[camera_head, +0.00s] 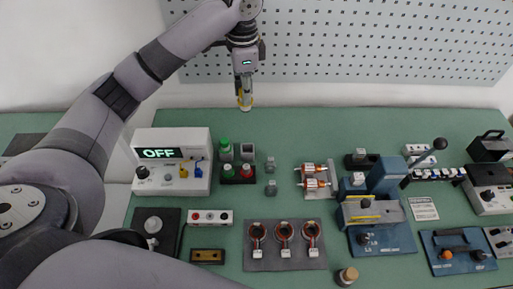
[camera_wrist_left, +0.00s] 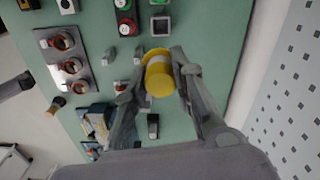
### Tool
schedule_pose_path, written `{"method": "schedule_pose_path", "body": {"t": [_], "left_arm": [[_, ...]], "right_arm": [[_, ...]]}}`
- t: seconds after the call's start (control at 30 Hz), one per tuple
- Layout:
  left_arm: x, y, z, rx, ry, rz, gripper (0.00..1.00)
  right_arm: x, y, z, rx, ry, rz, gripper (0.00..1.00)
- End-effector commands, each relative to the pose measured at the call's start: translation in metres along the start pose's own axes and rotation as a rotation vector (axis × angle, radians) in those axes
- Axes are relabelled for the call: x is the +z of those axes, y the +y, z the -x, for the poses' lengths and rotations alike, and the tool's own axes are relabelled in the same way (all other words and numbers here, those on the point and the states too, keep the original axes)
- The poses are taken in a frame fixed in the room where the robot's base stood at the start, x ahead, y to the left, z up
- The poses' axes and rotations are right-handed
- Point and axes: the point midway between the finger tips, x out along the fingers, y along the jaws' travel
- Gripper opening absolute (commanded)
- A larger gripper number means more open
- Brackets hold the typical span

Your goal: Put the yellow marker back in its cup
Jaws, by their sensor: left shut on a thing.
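My left gripper (camera_head: 245,93) hangs above the far part of the green bench, pointing down. It is shut on the yellow marker (camera_head: 245,103), held clear of the bench. In the left wrist view the marker (camera_wrist_left: 157,79) sits between the two fingers, its round yellow end toward the bench. A grey square cup (camera_head: 247,151) stands below and nearer the front, and looks empty; it also shows in the left wrist view (camera_wrist_left: 160,24). Beside it are a green-topped marker (camera_head: 225,145) and, in front, a black holder (camera_head: 238,181) with green and red tops. My right gripper is not in view.
A white meter box reading OFF (camera_head: 171,159) stands left of the cups. Small grey blocks (camera_head: 270,187) lie to the right. A blue press (camera_head: 382,176) stands farther right, and a mat with several copper coils (camera_head: 285,258) lies in front. A pegboard (camera_head: 350,40) rises behind.

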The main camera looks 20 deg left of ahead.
Motion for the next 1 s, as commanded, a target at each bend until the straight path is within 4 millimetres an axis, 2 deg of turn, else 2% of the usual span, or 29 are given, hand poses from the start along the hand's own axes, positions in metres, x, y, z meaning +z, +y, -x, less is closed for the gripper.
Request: {"method": "schedule_pose_path", "body": {"t": [0.13, 0.37, 0.6, 0.87, 1.0], "left_arm": [[0.006, -0.002, -0.016, 0.003, -0.003, 0.008, 0.0], [0.006, -0.001, -0.075, 0.005, -0.005, 0.008, 0.0], [0.006, -0.002, -0.133, 0.002, -0.003, 0.008, 0.0], [0.005, -0.002, -0.16, 0.001, -0.001, 0.007, 0.0], [0.005, -0.002, -0.181, 0.001, -0.002, 0.008, 0.0]], "right_arm": [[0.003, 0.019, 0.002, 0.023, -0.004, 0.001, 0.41], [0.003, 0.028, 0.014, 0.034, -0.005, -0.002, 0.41], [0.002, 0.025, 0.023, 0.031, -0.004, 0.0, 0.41], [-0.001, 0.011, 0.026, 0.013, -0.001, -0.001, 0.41], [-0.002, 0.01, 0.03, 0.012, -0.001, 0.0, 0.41]]}}
